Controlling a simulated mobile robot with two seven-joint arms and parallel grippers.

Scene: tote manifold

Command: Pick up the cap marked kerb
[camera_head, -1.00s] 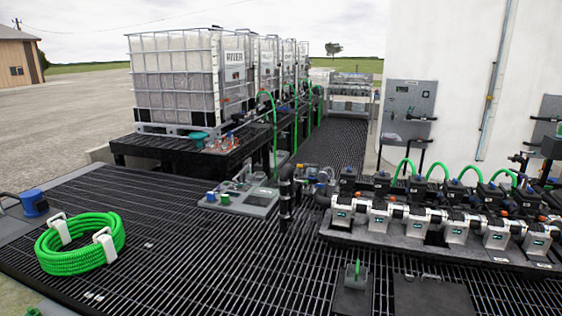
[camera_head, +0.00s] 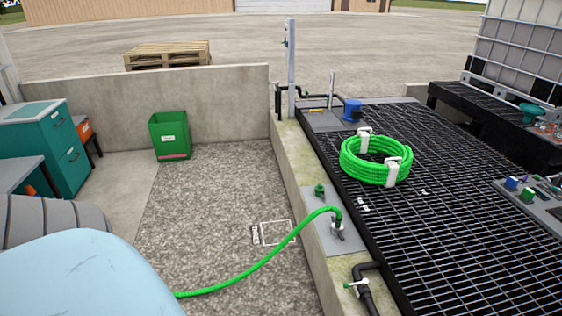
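A small green fitting (camera_head: 319,190) sits on a grey plate on top of the low concrete kerb, left of the black grating. It may be the cap, but no marking on it can be read. Beside it, a green hose (camera_head: 262,262) rises to a coupling (camera_head: 338,229) on the same plate. Neither of my grippers shows in this view.
A coiled green hose (camera_head: 375,162) lies on the black grating (camera_head: 450,240). A green bin (camera_head: 169,136) stands by the concrete wall. A large pale blue rounded object (camera_head: 85,280) fills the lower left. The gravel floor (camera_head: 205,210) is mostly clear.

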